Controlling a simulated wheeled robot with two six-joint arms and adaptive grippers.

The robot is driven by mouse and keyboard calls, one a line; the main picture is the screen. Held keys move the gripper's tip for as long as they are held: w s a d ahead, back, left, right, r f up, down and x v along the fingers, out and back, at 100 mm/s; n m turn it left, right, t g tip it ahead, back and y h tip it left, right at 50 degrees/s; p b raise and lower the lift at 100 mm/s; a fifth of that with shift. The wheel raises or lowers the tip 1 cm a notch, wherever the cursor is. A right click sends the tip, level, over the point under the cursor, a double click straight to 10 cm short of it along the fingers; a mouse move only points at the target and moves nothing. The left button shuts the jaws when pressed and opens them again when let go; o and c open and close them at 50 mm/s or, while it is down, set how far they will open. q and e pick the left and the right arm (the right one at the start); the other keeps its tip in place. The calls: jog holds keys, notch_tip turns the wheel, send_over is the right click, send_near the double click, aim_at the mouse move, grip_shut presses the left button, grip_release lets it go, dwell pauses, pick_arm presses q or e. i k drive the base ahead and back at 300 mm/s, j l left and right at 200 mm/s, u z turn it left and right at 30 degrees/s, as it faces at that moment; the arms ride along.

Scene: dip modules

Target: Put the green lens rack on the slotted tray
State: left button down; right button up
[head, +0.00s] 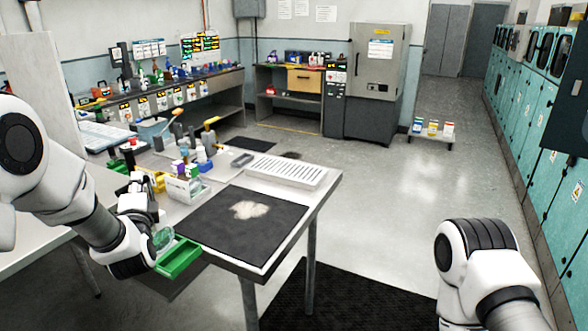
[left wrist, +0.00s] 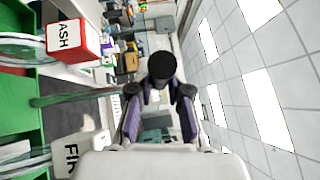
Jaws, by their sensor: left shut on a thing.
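The green lens rack (head: 178,258) hangs in the air beside the table's front-left edge, with a clear round lens (head: 163,238) in it. Its green body (left wrist: 18,95) and lens edges also show at the left of the left wrist view. A green bar runs from it towards my fingers. My left gripper (head: 136,183) is shut on the rack, seemingly by its handle with a dark end (left wrist: 162,65); the exact contact is partly hidden. The white slotted tray (head: 285,170) lies at the table's back right, apart from the rack, and looks empty. My right gripper is out of view.
A dark mat (head: 210,221) with a pale patch lies on the table between rack and tray. A white holder with bottles (head: 185,190) and a yellow block (head: 158,181) stand near my left gripper. A small dark item (head: 242,160) lies beside the tray.

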aim_at(285, 168)
jog(key=i+l, duration=0.25)
jog(key=l, duration=0.15)
jog(key=i+l, duration=0.2)
jog(key=l, duration=0.2)
jog(key=i+l, duration=0.25)
jog(key=l, duration=0.15)
jog(key=i+l, duration=0.2)
jog(key=l, duration=0.2)
jog(key=i+l, duration=0.25)
jog(key=l, duration=0.15)
jog(key=i+j+z, duration=0.15)
jog(key=i+j, duration=0.2)
jog(key=i, duration=0.15)
